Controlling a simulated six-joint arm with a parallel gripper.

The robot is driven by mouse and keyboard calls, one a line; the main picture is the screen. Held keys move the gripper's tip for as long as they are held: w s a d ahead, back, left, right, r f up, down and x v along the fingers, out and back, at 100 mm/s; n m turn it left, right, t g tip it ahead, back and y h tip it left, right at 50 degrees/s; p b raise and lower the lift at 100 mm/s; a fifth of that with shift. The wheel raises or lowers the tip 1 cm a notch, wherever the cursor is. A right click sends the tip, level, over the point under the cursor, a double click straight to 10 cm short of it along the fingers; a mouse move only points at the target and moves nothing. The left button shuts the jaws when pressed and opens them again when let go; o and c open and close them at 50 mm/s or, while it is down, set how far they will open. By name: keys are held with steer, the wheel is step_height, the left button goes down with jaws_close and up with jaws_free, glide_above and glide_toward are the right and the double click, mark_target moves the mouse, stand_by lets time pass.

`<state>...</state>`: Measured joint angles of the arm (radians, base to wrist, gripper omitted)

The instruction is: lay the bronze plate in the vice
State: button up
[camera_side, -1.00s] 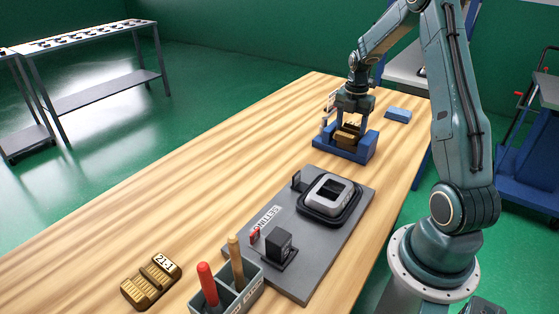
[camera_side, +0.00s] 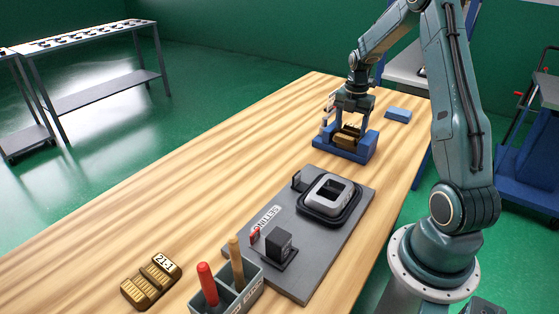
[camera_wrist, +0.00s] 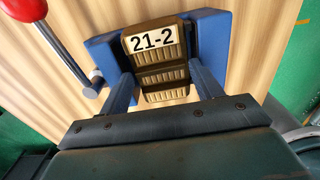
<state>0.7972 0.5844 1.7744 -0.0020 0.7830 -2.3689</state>
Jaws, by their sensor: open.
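A ridged bronze plate (camera_wrist: 158,62) marked 21-2 lies between the jaws of the blue vice (camera_wrist: 212,35) in the wrist view. In the side view the plate (camera_side: 347,136) shows low inside the vice (camera_side: 357,152), partly hidden by the vice and fingers. My gripper (camera_side: 351,120) is over the vice, pointing down. In the wrist view its two fingers (camera_wrist: 165,78) stand apart, one on each side of the plate. Whether a finger still touches the plate cannot be told. A second bronze plate (camera_side: 151,282), marked 21-1, lies on the table at front left.
The vice has a red-knobbed handle (camera_wrist: 62,45) on its left in the wrist view. A grey board (camera_side: 318,255) holds a dark frame with a light ring (camera_side: 328,192) and black blocks. A grey holder (camera_side: 240,290) with red and tan handles stands in front. A blue block (camera_side: 398,114) lies behind the vice.

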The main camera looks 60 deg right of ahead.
mark_target(350, 132)
steer(key=shift+r, duration=2.1)
steer(key=o, duration=0.6)
steer(key=shift+r, duration=2)
